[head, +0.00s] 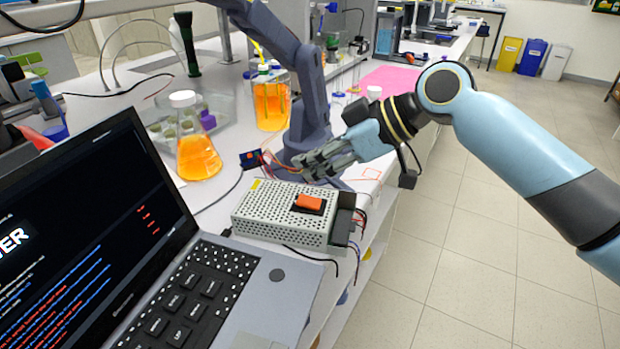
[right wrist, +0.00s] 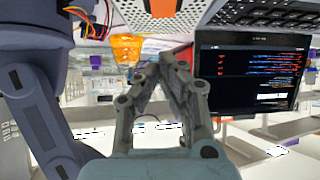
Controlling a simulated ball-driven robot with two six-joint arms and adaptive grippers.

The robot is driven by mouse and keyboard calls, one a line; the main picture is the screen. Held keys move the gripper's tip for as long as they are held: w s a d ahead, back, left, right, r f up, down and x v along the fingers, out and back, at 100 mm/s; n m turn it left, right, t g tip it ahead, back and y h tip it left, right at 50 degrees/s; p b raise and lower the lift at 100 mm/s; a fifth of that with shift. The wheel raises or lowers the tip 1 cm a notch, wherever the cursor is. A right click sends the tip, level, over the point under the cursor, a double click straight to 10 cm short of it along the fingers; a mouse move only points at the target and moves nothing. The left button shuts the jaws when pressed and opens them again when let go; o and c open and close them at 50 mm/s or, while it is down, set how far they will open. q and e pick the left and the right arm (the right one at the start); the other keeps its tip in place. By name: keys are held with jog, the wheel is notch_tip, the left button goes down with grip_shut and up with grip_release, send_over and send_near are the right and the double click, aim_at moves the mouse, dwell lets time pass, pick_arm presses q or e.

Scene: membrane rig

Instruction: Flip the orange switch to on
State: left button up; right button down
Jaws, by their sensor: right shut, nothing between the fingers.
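The orange switch (head: 309,202) is a rocker in a black frame on top of a perforated light-grey metal box (head: 265,222). Its on or off position cannot be told. In the right wrist view the switch (right wrist: 163,8) shows at the top edge, partly cut off, with the box (right wrist: 133,14) around it. My right gripper (head: 303,166) is shut and empty, just beyond the box's far side and a little above it, apart from the switch. In the right wrist view its fingertips (right wrist: 173,62) meet below the switch. My left gripper is not in view.
An open laptop (head: 235,285) stands at the near left. A dark purple-grey arm (head: 308,100) rises close behind the box, with loose wires beside it. A flask of orange liquid (head: 196,145) and a beaker (head: 270,105) stand behind. Free floor lies at right.

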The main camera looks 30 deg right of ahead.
aim_at(317, 200)
jog(key=shift+w+a+f, duration=0.15)
jog(key=shift+f, duration=1.85)
jog(key=shift+w+a+p, duration=0.1)
jog(key=shift+p, duration=0.5)
jog(key=shift+f, duration=0.15)
jog(key=shift+s+d, duration=0.6)
jog(key=shift+d, duration=0.05)
